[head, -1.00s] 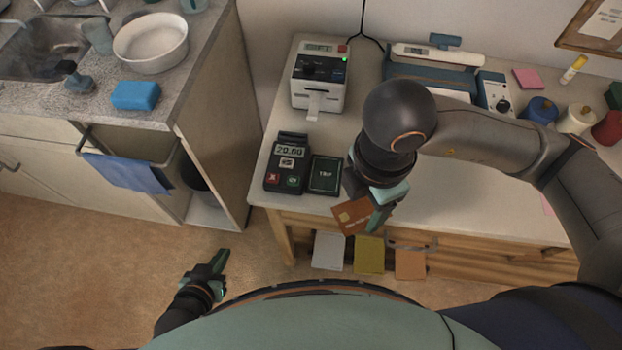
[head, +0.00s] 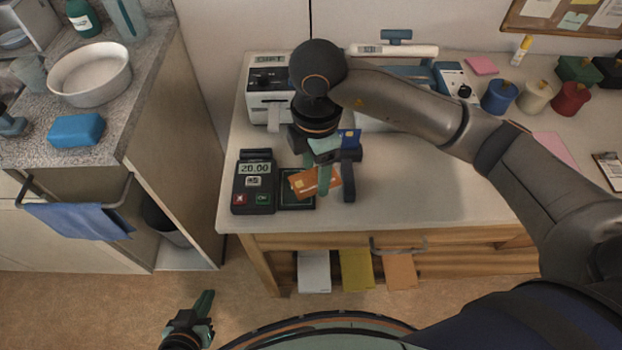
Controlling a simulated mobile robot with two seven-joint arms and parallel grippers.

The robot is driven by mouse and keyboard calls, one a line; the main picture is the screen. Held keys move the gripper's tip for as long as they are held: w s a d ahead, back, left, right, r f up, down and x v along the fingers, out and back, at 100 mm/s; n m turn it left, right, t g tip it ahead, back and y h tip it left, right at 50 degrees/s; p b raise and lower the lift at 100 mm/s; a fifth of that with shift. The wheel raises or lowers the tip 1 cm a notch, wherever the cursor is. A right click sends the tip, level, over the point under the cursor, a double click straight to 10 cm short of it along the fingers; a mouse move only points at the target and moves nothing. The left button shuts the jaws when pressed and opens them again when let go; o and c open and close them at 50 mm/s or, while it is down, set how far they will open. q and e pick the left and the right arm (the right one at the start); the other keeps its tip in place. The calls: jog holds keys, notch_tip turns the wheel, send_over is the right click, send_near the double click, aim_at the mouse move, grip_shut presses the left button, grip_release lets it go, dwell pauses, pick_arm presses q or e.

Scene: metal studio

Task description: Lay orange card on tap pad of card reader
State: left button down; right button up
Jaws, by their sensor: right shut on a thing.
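The card reader (head: 254,188) stands on the table near its left front, its display reading 20.00. Its dark tap pad (head: 287,203) with a green outline lies just right of the reader and is partly covered from view. My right gripper (head: 323,182) is shut on the orange card (head: 303,184). The card appears over the pad, slightly tilted; whether it touches the pad I cannot tell. My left gripper (head: 204,305) is low at the front, away from the table; its jaw opening is unclear.
A dark stand (head: 348,180) with a blue card (head: 349,138) is close right of my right gripper. A receipt printer (head: 266,88) stands behind the reader. Blue, cream and red pots (head: 570,100) are at the back right. The table's middle right (head: 430,195) is clear.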

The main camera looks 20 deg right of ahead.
aim_at(312, 178)
jog(key=w+f, duration=0.1)
jog(key=f, duration=0.1)
jog(key=w+f, duration=0.2)
jog(key=shift+w+d, duration=0.1)
jog(key=shift+d, duration=0.05)
jog(key=shift+f, duration=1.35)
jog(key=shift+f, duration=0.1)
jog(key=shift+f, duration=0.15)
jog(key=o, duration=1.3)
notch_tip(312, 178, up, 13)
jog(key=shift+f+p, duration=0.2)
jog(key=shift+p, duration=0.2)
